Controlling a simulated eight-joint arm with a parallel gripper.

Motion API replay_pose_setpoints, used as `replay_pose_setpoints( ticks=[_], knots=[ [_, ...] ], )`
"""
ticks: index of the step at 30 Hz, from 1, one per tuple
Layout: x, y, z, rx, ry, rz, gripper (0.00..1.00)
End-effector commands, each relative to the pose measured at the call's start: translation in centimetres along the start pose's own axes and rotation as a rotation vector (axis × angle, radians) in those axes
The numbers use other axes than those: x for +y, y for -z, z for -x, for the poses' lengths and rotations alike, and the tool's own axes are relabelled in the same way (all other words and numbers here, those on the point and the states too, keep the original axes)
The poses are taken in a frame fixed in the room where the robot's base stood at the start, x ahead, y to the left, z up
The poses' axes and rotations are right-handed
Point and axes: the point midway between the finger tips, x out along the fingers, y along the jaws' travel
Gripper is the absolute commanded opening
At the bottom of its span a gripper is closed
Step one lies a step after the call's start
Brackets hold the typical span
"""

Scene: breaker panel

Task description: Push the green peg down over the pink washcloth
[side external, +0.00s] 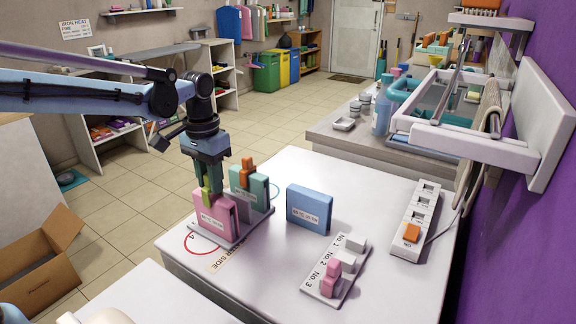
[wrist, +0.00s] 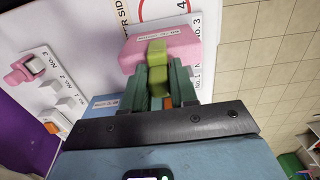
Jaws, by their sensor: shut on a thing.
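The pink washcloth (side external: 214,217) stands upright as a labelled block on a grey-white base, and it also shows in the wrist view (wrist: 183,47). The green peg (side external: 207,196) is at its top edge, and it also shows in the wrist view (wrist: 157,53). My gripper (side external: 208,184) points down above the washcloth, shut on the peg; its two dark green fingers flank the peg in the wrist view (wrist: 159,72). The peg overlaps the washcloth's edge; how far down it sits cannot be told, as the fingers hide part of it.
A green cloth block (side external: 255,190) with an orange peg (side external: 247,170) stands just behind the washcloth. A blue block (side external: 310,208) stands to the right. A numbered rack (side external: 322,289) with a pink peg and a white strip (side external: 424,205) with an orange piece lie farther right. The table's front is clear.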

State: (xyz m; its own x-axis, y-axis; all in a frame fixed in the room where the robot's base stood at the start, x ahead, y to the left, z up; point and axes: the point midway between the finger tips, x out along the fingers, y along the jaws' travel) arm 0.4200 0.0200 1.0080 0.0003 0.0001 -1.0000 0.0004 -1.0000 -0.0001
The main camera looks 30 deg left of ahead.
Motion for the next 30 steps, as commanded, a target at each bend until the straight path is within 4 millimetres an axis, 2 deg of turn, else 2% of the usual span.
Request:
replay_pose_setpoints(
  ticks=[23,24,29,30],
  knots=[
    [0.0,0.0,-1.7,0.000,0.000,0.000,0.00],
    [0.0,0.0,-1.7,0.000,0.000,0.000,0.30],
    [0.0,0.0,-1.7,0.000,0.000,0.000,0.54],
    [0.0,0.0,-1.7,0.000,0.000,0.000,0.57]
  ],
)
